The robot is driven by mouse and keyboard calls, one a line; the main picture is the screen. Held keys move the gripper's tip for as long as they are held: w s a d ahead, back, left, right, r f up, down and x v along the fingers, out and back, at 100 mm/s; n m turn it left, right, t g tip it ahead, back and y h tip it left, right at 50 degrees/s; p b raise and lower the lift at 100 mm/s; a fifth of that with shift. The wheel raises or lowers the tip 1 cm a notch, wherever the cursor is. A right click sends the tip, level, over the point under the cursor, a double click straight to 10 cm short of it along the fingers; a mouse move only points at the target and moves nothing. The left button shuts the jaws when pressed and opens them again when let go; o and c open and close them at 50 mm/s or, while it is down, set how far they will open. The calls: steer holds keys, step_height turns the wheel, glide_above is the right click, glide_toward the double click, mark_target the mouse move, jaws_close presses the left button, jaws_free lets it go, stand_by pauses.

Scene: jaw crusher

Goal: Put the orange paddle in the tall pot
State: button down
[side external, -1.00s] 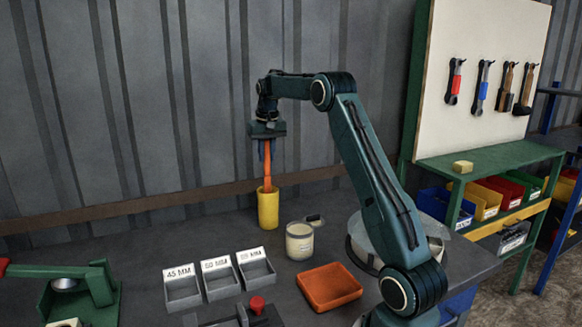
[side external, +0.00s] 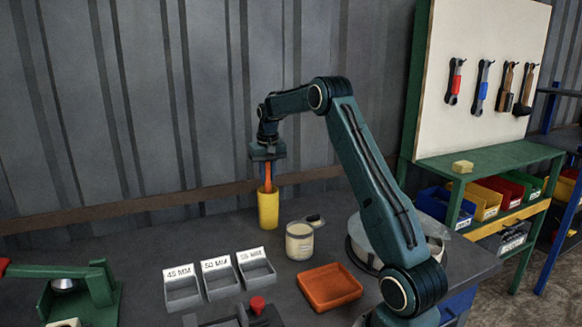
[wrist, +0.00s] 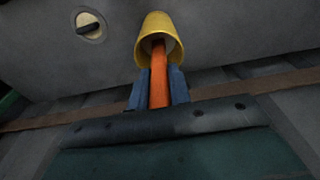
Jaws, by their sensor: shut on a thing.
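The tall yellow pot (side external: 268,210) stands upright on the bench near the back wall. My gripper (side external: 268,177) is right above it, pointing down, and is shut on the orange paddle (side external: 268,184). The paddle is upright and its lower part is inside the pot, hidden by the pot's wall. In the wrist view the paddle (wrist: 159,80) runs from between the blue fingers (wrist: 159,85) into the mouth of the yellow pot (wrist: 160,32).
A cream jar (side external: 299,241) stands right of the pot. An orange tray (side external: 330,287) and several labelled grey bins (side external: 220,278) are nearer the front. A green press (side external: 90,290) is at front left. Bare bench lies left of the pot.

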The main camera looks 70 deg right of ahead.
steer(key=c, duration=1.2)
jaws_free()
steer(key=shift+s+a, duration=0.4)
steer(key=shift+a, duration=0.05)
